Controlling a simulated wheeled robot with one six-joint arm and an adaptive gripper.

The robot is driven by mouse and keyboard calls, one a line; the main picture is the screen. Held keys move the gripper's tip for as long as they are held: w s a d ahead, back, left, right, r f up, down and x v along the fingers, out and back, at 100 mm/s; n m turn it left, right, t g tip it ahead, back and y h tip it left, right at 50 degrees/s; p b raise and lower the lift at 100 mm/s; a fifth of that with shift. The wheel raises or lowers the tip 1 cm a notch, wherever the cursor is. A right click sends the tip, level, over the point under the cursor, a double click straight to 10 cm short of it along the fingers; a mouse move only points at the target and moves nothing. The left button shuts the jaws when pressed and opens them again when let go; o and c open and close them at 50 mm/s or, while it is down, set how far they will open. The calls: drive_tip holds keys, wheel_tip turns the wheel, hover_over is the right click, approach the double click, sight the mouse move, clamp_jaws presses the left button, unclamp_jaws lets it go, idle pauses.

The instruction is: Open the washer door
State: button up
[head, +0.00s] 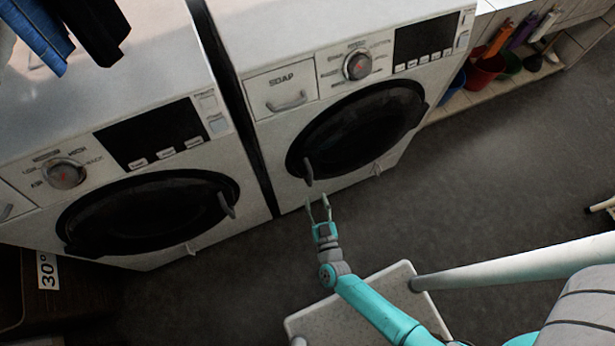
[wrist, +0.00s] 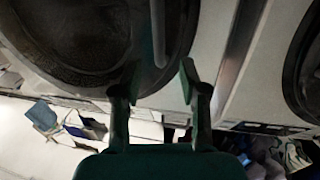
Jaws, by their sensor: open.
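The washer (head: 262,130) is the white machine on the right, with a drawer marked SOAP (head: 283,90). Its dark round door (head: 360,125) looks shut. A grey bar handle (head: 309,172) stands at the door's left edge in the head view. My gripper (head: 317,200) is open and empty, just below and in front of this handle. In the wrist view, the handle (wrist: 158,35) lies beyond and between the two fingertips (wrist: 157,72), apart from them. The dark door (wrist: 75,40) fills the upper left there.
A second white machine (head: 215,160) with a dark round door stands at the left, across a narrow gap. Dark clothes (head: 100,25) lie on its top. Buckets (head: 485,75) stand on a shelf at the right. The grey floor at right is mostly clear.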

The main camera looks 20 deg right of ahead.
sight(311, 179)
drive_tip(key=w, duration=0.3)
drive_tip(key=w+d, duration=0.1)
drive_tip(key=w, duration=0.2)
drive_tip(key=w+d, duration=0.1)
drive_tip(key=w, duration=0.2)
drive_tip(key=shift+w, duration=0.15)
drive_tip(key=shift+c, duration=0.2)
clamp_jaws()
